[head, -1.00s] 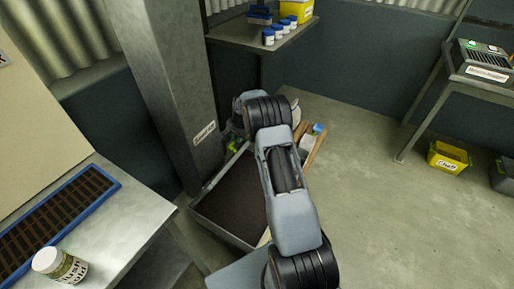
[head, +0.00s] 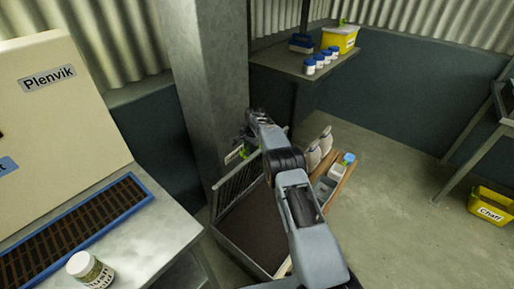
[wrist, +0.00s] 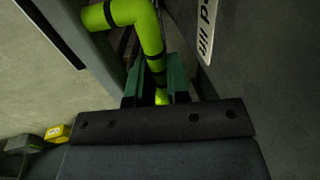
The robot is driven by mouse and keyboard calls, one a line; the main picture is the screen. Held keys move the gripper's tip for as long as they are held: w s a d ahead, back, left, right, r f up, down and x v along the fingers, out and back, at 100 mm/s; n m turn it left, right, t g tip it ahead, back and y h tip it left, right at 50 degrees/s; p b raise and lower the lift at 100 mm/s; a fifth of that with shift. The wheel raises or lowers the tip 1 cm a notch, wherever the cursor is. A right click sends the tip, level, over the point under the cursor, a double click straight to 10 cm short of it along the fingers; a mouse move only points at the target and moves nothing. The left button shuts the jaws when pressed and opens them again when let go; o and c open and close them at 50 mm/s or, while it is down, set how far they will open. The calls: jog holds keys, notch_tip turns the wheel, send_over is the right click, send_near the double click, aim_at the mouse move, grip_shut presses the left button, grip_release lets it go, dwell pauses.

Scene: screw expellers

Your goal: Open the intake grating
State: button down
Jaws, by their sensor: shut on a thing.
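The intake grating (head: 237,186), a row of thin metal bars, stands steeply tilted up along the column side of an open metal hopper (head: 232,243) with a dark interior. A bright green bar handle (wrist: 148,32) with black bands shows in the wrist view; a bit of green also shows beside the column in the head view. My gripper (wrist: 156,92) is shut on the green handle, with its teal fingers on both sides of it. In the head view my arm reaches over the hopper and hides part of the grating and most of the gripper.
A grey column (head: 203,75) stands close behind the grating. A shelf (head: 290,62) with blue-lidded jars and a yellow bin is beyond. Small containers sit on a wooden board (head: 338,185) right of the hopper. A workbench (head: 140,235) is at left. The right floor is mostly clear.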

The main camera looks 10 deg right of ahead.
jog(key=shift+w+a+f, duration=0.1)
jog(key=shift+a+f, duration=0.2)
jog(key=c, duration=1.4)
grip_release()
jog(key=shift+f, duration=0.1)
jog(key=o, duration=0.3)
jog(key=shift+w+d+r, duration=0.1)
jog(key=shift+w+r, duration=0.05)
jog(key=shift+r, duration=0.1)
notch_tip(320, 180, up, 14)
jog(key=s+d+p, duration=0.1)
jog(key=s, duration=0.1)
jog(key=shift+d+f, duration=0.25)
jog(key=shift+d, duration=0.1)
